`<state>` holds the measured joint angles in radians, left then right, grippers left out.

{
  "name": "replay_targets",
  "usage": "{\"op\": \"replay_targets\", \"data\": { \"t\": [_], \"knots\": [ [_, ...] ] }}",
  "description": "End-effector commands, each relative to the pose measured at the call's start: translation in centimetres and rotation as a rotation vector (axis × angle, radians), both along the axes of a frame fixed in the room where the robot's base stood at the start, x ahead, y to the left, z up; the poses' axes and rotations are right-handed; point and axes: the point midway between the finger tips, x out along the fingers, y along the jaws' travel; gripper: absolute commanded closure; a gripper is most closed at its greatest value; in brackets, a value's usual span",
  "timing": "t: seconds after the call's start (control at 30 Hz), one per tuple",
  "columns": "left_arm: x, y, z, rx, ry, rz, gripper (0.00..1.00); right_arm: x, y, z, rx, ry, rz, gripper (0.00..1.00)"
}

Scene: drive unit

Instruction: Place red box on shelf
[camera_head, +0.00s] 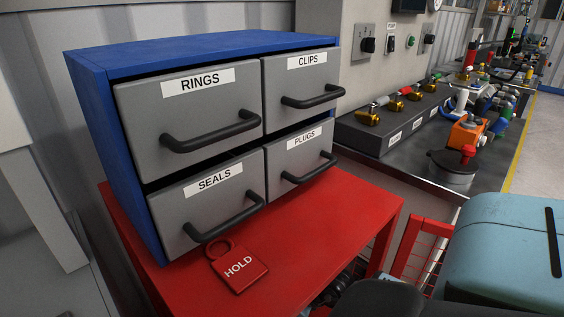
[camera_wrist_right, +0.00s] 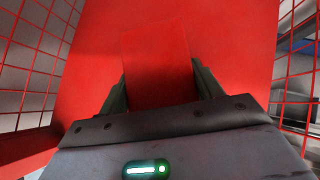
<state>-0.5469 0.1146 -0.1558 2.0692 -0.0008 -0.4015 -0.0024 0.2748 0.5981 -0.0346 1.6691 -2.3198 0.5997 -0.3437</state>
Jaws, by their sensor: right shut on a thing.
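In the right wrist view my right gripper (camera_wrist_right: 159,78) is shut on a plain red box (camera_wrist_right: 158,50), with one dark finger on each side of it. The box's lower part is hidden by the gripper body. Behind the box is a broad red surface (camera_wrist_right: 225,35); I cannot tell whether the box touches it. In the head view the held box cannot be made out clearly. My left gripper is in neither view.
A red table (camera_head: 335,215) bears a blue cabinet (camera_head: 95,110) with grey drawers. A red HOLD tag (camera_head: 240,270) lies in front of it. Red wire mesh (camera_wrist_right: 35,45) flanks both sides in the wrist view. A bench (camera_head: 400,170) with valves stands at the right.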

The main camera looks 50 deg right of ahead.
Motion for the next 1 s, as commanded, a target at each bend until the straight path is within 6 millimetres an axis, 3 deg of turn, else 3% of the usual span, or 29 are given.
{"op": "replay_targets", "data": {
  "t": [0.07, 0.1, 0.27, 0.63, 1.0],
  "knots": [
    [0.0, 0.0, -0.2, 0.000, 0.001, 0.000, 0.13, 0.1, 0.0, -0.2, 0.000, -0.003, -0.001, 0.70],
    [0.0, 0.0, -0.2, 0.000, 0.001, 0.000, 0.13, 0.0, 0.0, -0.3, 0.000, 0.000, 0.000, 0.33],
    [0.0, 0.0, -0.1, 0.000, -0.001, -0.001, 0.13, 0.0, 0.0, -0.2, 0.000, 0.000, 0.000, 0.13],
    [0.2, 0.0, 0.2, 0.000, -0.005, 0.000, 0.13, -0.1, 0.0, 0.2, 0.000, 0.000, 0.000, 0.13],
    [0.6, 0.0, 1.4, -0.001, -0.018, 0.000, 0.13, -4.1, -1.1, 4.3, 0.000, 0.001, 0.001, 0.13]
  ]
}}
